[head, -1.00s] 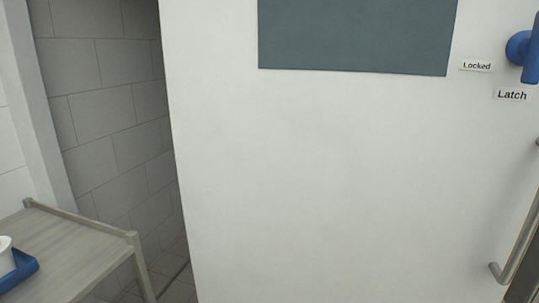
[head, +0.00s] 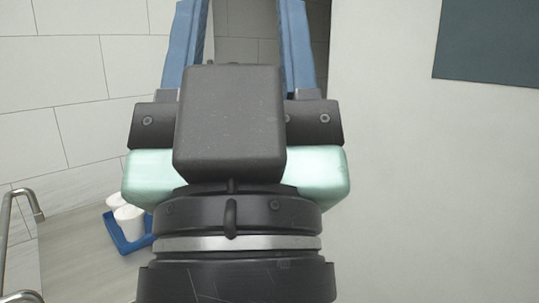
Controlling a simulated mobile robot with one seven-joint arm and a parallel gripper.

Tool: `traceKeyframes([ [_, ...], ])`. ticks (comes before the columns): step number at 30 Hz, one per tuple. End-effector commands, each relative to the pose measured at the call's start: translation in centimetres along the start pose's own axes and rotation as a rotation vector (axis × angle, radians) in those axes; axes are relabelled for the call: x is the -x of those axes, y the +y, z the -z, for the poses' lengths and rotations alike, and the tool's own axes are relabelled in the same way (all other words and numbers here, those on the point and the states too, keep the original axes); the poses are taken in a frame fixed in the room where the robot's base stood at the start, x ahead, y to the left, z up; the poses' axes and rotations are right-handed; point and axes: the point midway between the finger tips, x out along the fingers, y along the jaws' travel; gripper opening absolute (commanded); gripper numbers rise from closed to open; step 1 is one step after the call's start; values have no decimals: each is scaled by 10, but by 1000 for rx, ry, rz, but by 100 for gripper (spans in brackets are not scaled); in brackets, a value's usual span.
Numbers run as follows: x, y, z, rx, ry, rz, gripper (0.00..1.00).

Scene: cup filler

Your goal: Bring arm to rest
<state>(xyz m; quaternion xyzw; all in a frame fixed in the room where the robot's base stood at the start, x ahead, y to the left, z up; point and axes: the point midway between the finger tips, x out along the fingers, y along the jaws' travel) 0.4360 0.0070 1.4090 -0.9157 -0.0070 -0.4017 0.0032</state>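My gripper (head: 240,40) fills the middle of the head view, seen from behind and pointing up and away. Its two blue fingers stand wide apart, with only wall and a dark gap showing between them. Nothing is seen held, though the fingertips run out of the top of the picture. My arm's wrist is below it at the bottom centre.
A blue tray (head: 126,243) with white cups (head: 129,222) sits on a grey table (head: 72,262) at the lower left, partly hidden by my gripper. A metal rail (head: 8,215) stands at the far left. A white door (head: 430,190) with a dark panel (head: 490,42) is at the right.

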Motion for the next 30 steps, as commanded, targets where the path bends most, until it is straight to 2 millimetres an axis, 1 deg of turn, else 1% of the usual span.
traceKeyframes([
  [1, -18, 5, 14, 7, -7, -8, 52],
  [9, -66, 6, 56, 11, -12, -9, 52],
  [13, -84, 6, 72, 11, -14, -9, 52],
  [15, -90, 6, 77, 11, -14, -9, 52],
  [18, -93, 6, 80, 11, -14, -9, 52],
  [30, -92, 6, 79, 12, -15, -9, 52],
])
